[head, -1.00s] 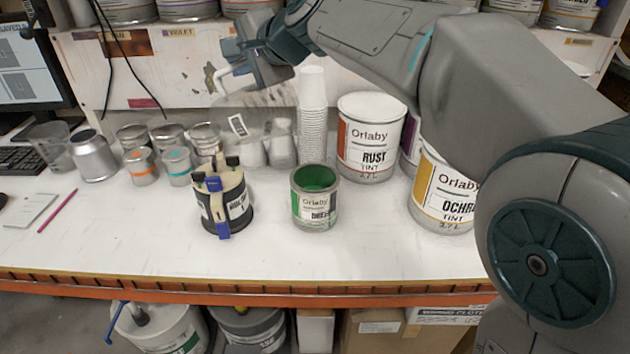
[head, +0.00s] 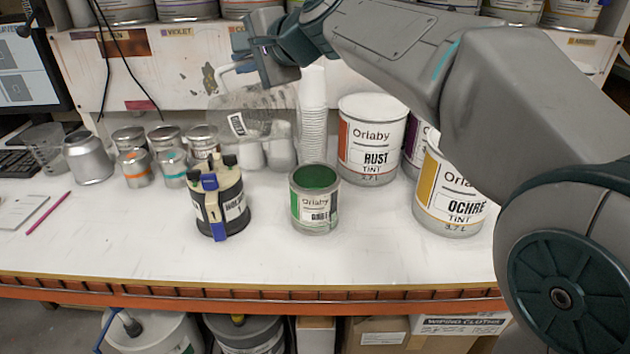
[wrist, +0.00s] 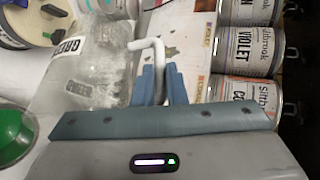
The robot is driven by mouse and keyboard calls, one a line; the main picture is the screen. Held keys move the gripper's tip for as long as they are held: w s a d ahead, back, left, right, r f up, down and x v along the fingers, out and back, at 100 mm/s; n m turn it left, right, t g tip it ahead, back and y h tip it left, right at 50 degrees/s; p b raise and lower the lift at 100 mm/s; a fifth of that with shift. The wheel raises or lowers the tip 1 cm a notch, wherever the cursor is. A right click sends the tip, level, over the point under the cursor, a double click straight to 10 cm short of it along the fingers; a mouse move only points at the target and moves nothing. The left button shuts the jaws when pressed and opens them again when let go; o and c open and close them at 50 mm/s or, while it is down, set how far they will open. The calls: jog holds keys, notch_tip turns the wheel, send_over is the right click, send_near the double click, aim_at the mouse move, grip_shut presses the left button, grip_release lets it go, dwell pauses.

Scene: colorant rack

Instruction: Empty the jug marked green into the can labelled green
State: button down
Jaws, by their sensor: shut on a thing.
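The clear jug (head: 262,104) hangs above the back of the bench, left of the paper cups. Its label reads GREEN in the wrist view (wrist: 88,70), with whitish, cloudy walls and no clear pool of liquid visible. My gripper (head: 245,68) is shut on its white handle, also seen in the wrist view (wrist: 152,80). The jug looks tilted; the exact angle is hard to tell. The can labelled green (head: 314,210) stands upright and open on the bench, in front of and below the jug, with dark green paint near its rim.
A cream-and-black container with blue clamp (head: 222,203) stands left of the can. Stacked white cups (head: 313,110), the RUST tin (head: 371,140) and OCHRE tin (head: 448,195) stand behind and right. Small tins (head: 137,168) are at left. The front bench is clear.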

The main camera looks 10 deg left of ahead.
aim_at(231, 94)
jog(key=shift+d+f+b, duration=0.15)
jog(key=shift+f+b, duration=0.1)
jog(key=shift+b, duration=0.35)
jog(key=shift+s+d+f+m+t+y+b, duration=0.15)
jog(key=shift+d+y+b, duration=0.35)
jog(key=shift+d+b, duration=0.85)
jog(key=shift+w+d+f+m+t+y+b, duration=0.15)
jog(key=shift+d+y+b, duration=0.4)
jog(key=shift+b, duration=1.6)
jog(key=shift+s+d+y+b, duration=0.15)
jog(key=shift+d+y+b, duration=0.35)
jog(key=shift+b, duration=1.1)
